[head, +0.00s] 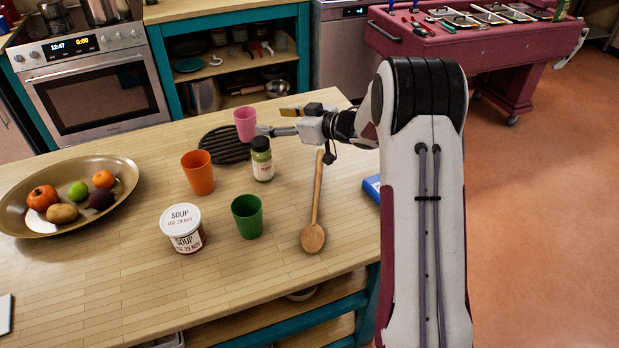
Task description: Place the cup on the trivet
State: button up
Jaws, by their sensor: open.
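A pink cup (245,122) stands upright at the right side of the black slatted trivet (215,147). Its base overlaps the trivet's edge in the picture; I cannot tell if it rests fully on it. My gripper (272,121) is open just right of the pink cup, its fingers pointing left, with nothing visible between them. An orange cup (198,174) stands upright in front of the trivet's left side. A green cup (247,217) stands upright nearer the front of the table.
A lidded jar (262,160) stands close below my gripper. A soup tub (182,229), a wooden spoon (314,215) and a fruit bowl (115,208) are also on the wooden table (130,290). A blue object (372,188) lies at the right edge. The front left is mostly clear.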

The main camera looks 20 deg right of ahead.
jog(key=shift+r, duration=0.1)
jog(key=s+d+r+m+t+h, duration=0.1)
jog(key=s+d+r+h, duration=0.15)
jog(key=r, duration=0.35)
jog(key=s+d+r+m+h, duration=0.1)
jog(key=r+m+h, duration=0.1)
jog(key=r+h, duration=0.3)
jog(key=s+d+r+m+g+h, duration=0.1)
jog(key=s+r, duration=0.2)
jog(key=s, duration=0.3)
jog(key=s+r+m+h, duration=0.1)
jog(key=s+r+h, duration=0.15)
jog(key=s, duration=0.25)
jog(key=s+a+f+g+y, duration=0.1)
jog(key=s+a+f+g, duration=0.1)
jog(key=s, duration=0.9)
jog(key=s+a+f+m+g+y, duration=0.1)
jog(key=s+a, duration=0.4)
jog(key=s, duration=0.7)
jog(key=s+a+f+g+y, duration=0.1)
jog(key=s+a+f+g, duration=0.2)
jog(key=s, duration=0.8)
jog(key=shift+s+a+f+m+g, duration=0.2)
jog(key=shift+s+f+m+g, duration=0.1)
jog(key=shift+f, duration=0.55)
